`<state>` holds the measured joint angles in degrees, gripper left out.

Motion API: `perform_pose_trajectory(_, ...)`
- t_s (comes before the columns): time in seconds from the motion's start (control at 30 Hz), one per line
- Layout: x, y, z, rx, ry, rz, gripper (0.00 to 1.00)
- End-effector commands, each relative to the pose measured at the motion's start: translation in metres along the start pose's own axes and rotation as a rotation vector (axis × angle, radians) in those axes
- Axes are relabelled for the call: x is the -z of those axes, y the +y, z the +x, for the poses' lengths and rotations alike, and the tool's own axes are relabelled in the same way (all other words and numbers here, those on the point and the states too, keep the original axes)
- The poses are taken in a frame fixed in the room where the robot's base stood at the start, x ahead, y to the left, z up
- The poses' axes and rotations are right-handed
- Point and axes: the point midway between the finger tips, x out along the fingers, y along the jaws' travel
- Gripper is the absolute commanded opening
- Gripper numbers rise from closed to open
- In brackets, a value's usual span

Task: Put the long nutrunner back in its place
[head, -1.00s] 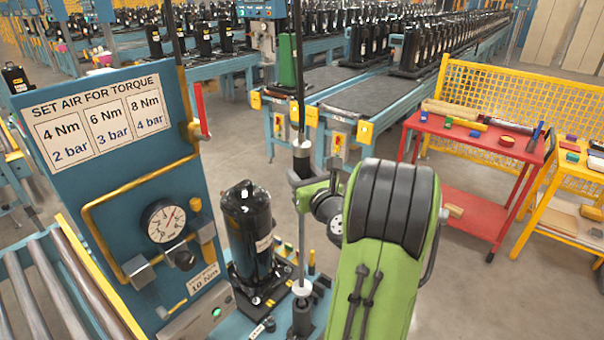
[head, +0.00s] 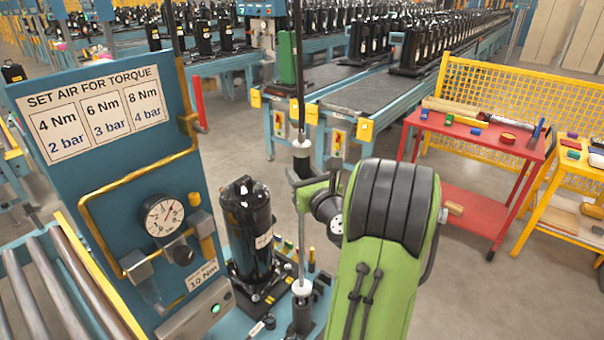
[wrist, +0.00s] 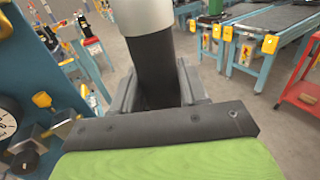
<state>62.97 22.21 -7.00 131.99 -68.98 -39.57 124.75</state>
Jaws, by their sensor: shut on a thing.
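The long nutrunner (head: 301,147) hangs upright from a dark cable or hose that runs up out of view. It has a dark grip with a pale collar and a long thin shaft. My gripper (head: 307,183) is shut on its upper body, and in the wrist view the dark grip (wrist: 155,75) sits between the jaws under a pale cylinder. The shaft runs down in front of the pallet to a white collar (head: 302,288) above a dark cylindrical piece (head: 303,318). I cannot tell whether the shaft tip is seated there. My own green arm hides part of the area to the right.
A black compressor (head: 247,225) stands on the blue pallet, close left of the shaft. A blue panel (head: 85,180) with a torque chart, pressure gauge (head: 164,216) and yellow pipe stands at left. A red cart (head: 470,140) is at right. Open floor lies between cart and conveyors.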

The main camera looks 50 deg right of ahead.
Motion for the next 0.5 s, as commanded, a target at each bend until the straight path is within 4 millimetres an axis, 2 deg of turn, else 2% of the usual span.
perform_pose_trajectory(0.5,0.0076,-0.0001,0.0001,0.0,-0.005,0.0,0.0)
